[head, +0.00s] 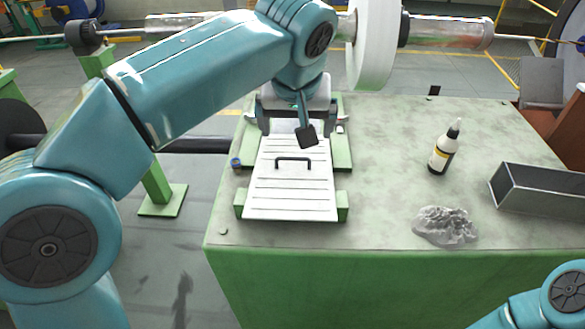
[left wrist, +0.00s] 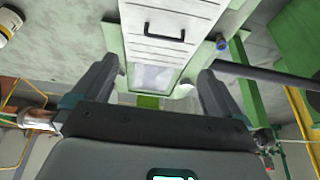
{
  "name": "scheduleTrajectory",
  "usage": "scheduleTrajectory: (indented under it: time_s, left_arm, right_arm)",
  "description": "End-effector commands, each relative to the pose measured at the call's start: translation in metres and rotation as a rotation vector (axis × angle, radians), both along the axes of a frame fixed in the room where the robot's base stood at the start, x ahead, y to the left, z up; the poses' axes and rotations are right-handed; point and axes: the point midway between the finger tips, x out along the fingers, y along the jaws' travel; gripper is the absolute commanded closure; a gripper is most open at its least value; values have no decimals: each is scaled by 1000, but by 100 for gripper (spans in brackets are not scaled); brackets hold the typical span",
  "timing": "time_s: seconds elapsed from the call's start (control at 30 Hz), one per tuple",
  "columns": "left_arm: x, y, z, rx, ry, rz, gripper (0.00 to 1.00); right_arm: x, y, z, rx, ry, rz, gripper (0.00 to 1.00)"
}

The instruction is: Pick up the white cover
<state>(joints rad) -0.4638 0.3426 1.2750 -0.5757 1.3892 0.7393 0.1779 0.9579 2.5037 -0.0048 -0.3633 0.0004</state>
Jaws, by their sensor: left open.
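The white cover (head: 262,200) is a slatted white panel with a dark handle (head: 293,160), lying on a green frame (head: 342,205) on the bench. It also shows at the top of the left wrist view (left wrist: 192,14), with its handle (left wrist: 165,34). My left gripper (head: 300,127) is open and empty, over the far end of the cover, beyond the handle in the head view. In the left wrist view its two fingers (left wrist: 158,70) stand wide apart, and the handle lies beyond them, untouched. My right gripper is not in view.
On the green bench (head: 385,130) stand a white bottle (head: 444,148), a crumpled grey cloth (head: 445,226) and an open metal box (head: 540,190). A small blue item (head: 236,163) sits left of the cover. A white disc (head: 375,45) on a shaft stands behind. The bench middle is clear.

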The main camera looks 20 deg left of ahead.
Motion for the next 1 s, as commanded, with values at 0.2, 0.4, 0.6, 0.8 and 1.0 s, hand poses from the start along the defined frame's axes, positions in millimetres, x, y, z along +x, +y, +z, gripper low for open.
scheduleTrajectory:
  time_s: [0.2,0.4,0.6,0.8,1.0]
  left_arm:
    - [16,5,-45,1,1,3,0]
    - [23,8,-61,0,-1,3,0]
    - [31,13,-88,0,1,4,0]
    - [40,16,-108,0,-1,4,0]
    - [41,17,-109,-1,-2,4,0]
  right_arm:
    - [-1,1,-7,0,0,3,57]
    - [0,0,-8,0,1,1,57]
    - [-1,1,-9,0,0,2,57]
    - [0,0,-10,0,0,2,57]
    - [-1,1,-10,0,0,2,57]
